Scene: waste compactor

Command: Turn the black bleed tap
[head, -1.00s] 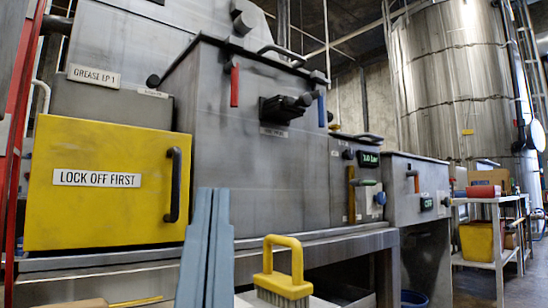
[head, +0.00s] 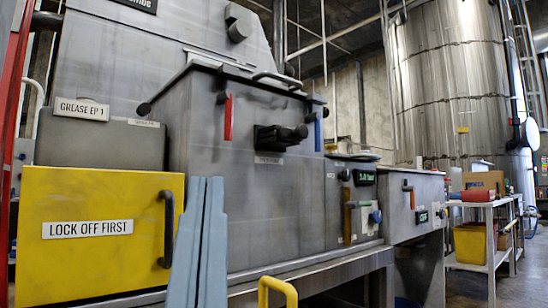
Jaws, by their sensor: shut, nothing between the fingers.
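A black valve-like fitting (head: 280,137) sticks out of the front of the grey steel housing, with a small label below it too blurred to read. A smaller black knob (head: 345,175) sits beside a green digital display on the panel further right. I cannot tell for sure which of these is the bleed tap. My gripper (head: 205,181) shows as two blue-grey fingers pointing up, shut together and empty. In the picture it is left of and below the black fitting, in front of the yellow door's right edge, and touches neither black part.
The yellow door (head: 90,240) with a black handle fills the lower left. Red (head: 229,117) and blue (head: 318,130) levers flank the fitting. A shelf trolley (head: 491,240) is at the right, beside some open floor.

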